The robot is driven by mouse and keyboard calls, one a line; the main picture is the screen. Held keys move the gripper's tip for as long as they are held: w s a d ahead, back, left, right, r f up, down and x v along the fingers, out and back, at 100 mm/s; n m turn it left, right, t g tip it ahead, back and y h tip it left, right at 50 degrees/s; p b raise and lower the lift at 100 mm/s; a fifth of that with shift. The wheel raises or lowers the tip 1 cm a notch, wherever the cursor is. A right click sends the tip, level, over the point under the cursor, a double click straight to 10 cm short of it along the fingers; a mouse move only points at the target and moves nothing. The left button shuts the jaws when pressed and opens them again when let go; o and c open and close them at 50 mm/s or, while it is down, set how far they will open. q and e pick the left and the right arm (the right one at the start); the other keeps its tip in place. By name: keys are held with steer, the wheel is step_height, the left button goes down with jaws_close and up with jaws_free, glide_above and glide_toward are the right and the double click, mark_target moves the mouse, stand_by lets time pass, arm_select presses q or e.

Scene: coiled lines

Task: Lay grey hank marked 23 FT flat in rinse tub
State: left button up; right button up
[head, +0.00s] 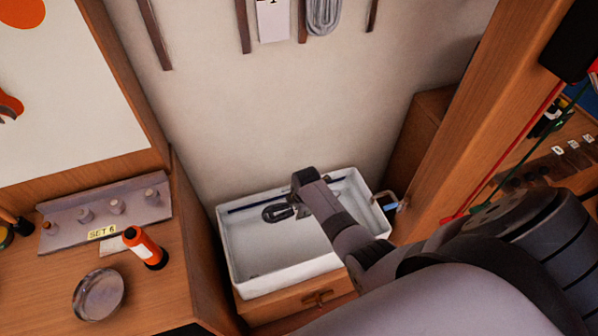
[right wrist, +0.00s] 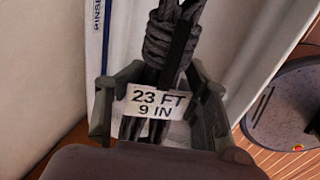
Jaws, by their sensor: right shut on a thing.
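The grey hank (right wrist: 172,45) hangs in my right gripper (right wrist: 157,105), with its white tag reading "23 FT 9 IN" (right wrist: 156,103) between the fingers. In the head view the dark hank (head: 277,212) shows beside the right gripper (head: 298,208), over the inside of the white rinse tub (head: 243,285). I cannot tell whether it touches the tub floor. The right gripper is shut on the hank. The tub wall bears a blue stripe with partly cut-off lettering (right wrist: 98,25) in the right wrist view. My left gripper is not in view.
The tub stands on a low wooden cabinet (head: 318,298) against the wall. A wooden post (head: 455,140) rises at its right. On the left bench are a pegged "SET 6" rack (head: 103,233), an orange bottle (head: 145,246) and a round glass dish (head: 99,294). Another grey coil (head: 323,15) hangs above.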

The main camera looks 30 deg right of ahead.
step_height(320, 180, down, 23)
steer(key=b, duration=2)
steer(key=o, duration=1.5)
steer(key=shift+r, duration=0.1)
